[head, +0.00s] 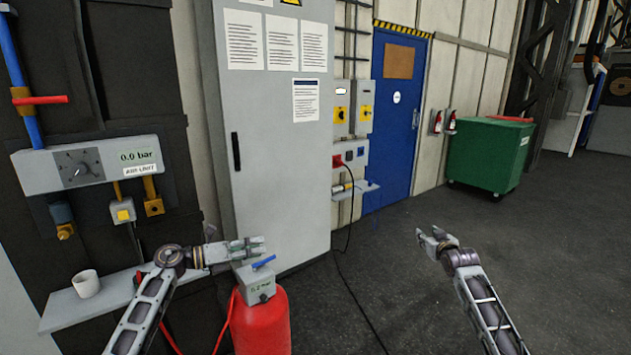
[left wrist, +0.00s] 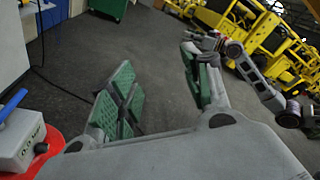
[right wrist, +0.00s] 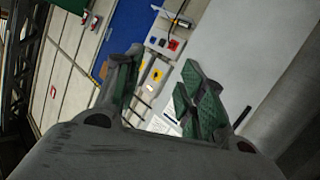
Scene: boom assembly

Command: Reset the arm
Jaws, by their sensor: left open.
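My left gripper (head: 262,246) is just above and behind the blue lever of a grey valve box in the head view. Its green-padded fingers stand apart with nothing between them in the left wrist view (left wrist: 160,85). My right gripper (head: 429,236) is raised over the open dark floor at the right of the head view. In the right wrist view (right wrist: 158,88) its green-padded fingers are apart and empty. My right arm also shows at the right of the left wrist view (left wrist: 255,75).
A red tank (head: 262,325) carries a grey box with a blue lever (head: 264,262) close to my left gripper. A shelf (head: 60,318) with a white mug (head: 87,284) lies at the left. A grey cabinet (head: 280,150) stands behind. A black cable (head: 350,285) crosses the floor.

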